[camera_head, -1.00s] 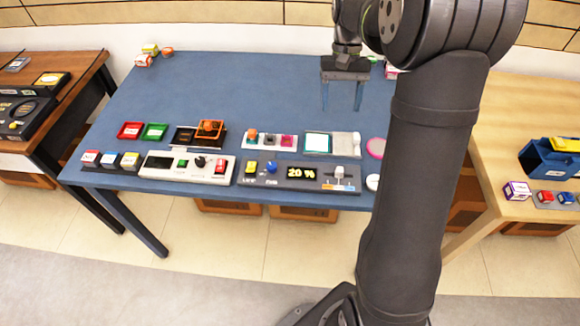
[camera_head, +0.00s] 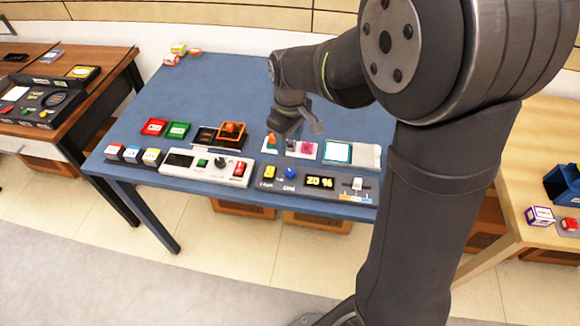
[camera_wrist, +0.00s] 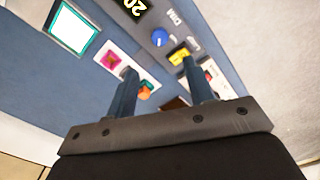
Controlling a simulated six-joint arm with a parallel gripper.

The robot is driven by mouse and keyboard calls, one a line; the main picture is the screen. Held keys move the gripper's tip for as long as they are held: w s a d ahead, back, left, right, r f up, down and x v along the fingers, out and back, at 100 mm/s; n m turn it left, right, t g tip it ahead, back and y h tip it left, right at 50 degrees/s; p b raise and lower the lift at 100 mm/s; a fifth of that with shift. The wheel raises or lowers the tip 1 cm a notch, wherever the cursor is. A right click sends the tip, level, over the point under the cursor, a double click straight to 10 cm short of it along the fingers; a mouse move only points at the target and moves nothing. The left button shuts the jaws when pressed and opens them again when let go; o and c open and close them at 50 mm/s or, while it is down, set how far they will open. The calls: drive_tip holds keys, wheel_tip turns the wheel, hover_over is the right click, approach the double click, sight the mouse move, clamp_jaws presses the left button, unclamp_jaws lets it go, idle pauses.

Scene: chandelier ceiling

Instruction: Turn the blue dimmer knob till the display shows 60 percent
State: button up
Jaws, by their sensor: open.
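The blue dimmer knob (camera_head: 290,173) is on a dark grey panel (camera_head: 339,197) near the table's front edge. In the wrist view, the knob (camera_wrist: 160,38) shows beyond the fingertips, with DIM lettering beside it. The display (camera_head: 320,183) just right of the knob reads 20 %. In the wrist view, the display (camera_wrist: 132,6) is cut off by the top edge. My gripper (camera_wrist: 159,70) is open, with nothing between its fingers. In the head view it is behind and above the panel, partly hidden by my arm, and apart from the knob.
A yellow switch (camera_head: 269,172) sits left of the knob, and a white slider (camera_head: 357,184) right of the display. A white control box (camera_head: 233,181) adjoins on the left. A tray of small coloured pieces (camera_head: 305,155) lies behind.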

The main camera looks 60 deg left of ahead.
sight(290, 171)
wheel_tip(290, 171, down, 11)
drive_tip(key=shift+f, duration=0.15)
drive_tip(key=c, duration=1)
drive_tip(key=shift+m, duration=0.4)
drive_tip(key=m, duration=1.1)
